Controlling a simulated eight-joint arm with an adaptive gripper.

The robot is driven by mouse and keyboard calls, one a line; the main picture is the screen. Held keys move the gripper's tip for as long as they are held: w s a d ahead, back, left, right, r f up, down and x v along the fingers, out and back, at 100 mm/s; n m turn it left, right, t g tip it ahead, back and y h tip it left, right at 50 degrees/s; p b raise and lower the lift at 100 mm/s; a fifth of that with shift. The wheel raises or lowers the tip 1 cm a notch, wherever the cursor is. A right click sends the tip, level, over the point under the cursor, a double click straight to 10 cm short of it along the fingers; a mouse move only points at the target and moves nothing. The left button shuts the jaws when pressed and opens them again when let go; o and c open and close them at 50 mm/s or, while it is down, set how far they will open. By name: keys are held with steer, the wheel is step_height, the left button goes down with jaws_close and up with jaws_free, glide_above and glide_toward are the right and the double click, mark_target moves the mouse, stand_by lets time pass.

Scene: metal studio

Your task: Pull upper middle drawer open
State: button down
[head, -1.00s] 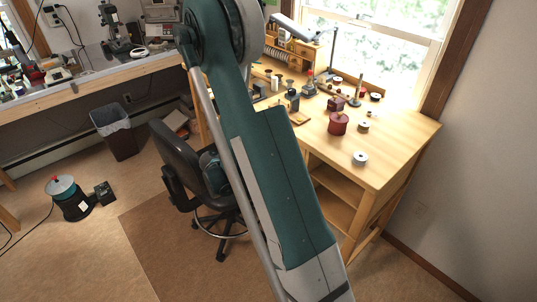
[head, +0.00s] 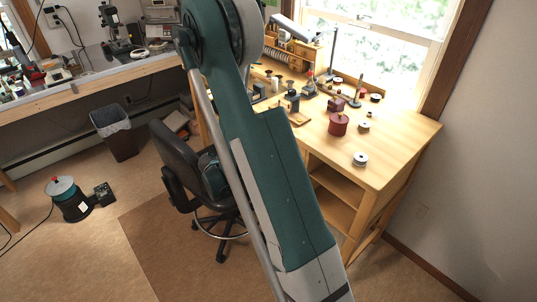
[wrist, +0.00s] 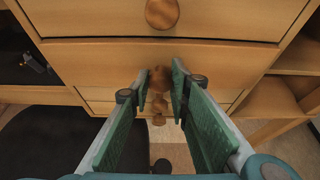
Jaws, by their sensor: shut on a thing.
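In the wrist view a wooden chest shows a column of drawers with round wooden knobs. The top drawer front (wrist: 90,22) has its knob (wrist: 162,13) above my gripper. The drawer front below it (wrist: 80,65), which looks like the upper middle one, has its knob (wrist: 158,76) between my fingertips. My gripper (wrist: 161,82) is shut on this knob, with green pads on either side of it. More knobs show below, between the fingers. How far this drawer stands out is hard to tell. In the head view my arm hides the drawers and my gripper.
Open shelves (wrist: 295,65) flank the drawers on the right. A black chair (head: 178,160) stands beside the wooden bench (head: 400,140), which carries spools and small tools. A waste bin (head: 115,140) and a green reel device (head: 70,200) stand on the floor at left.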

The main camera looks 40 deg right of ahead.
steer(key=a, duration=0.3)
steer(key=shift+a, duration=0.3)
steer(key=c, duration=2.2)
jaws_free()
steer(key=shift+o, duration=0.2)
step_height(320, 180, up, 8)
steer(key=a, duration=0.2)
steer(key=shift+a, duration=0.35)
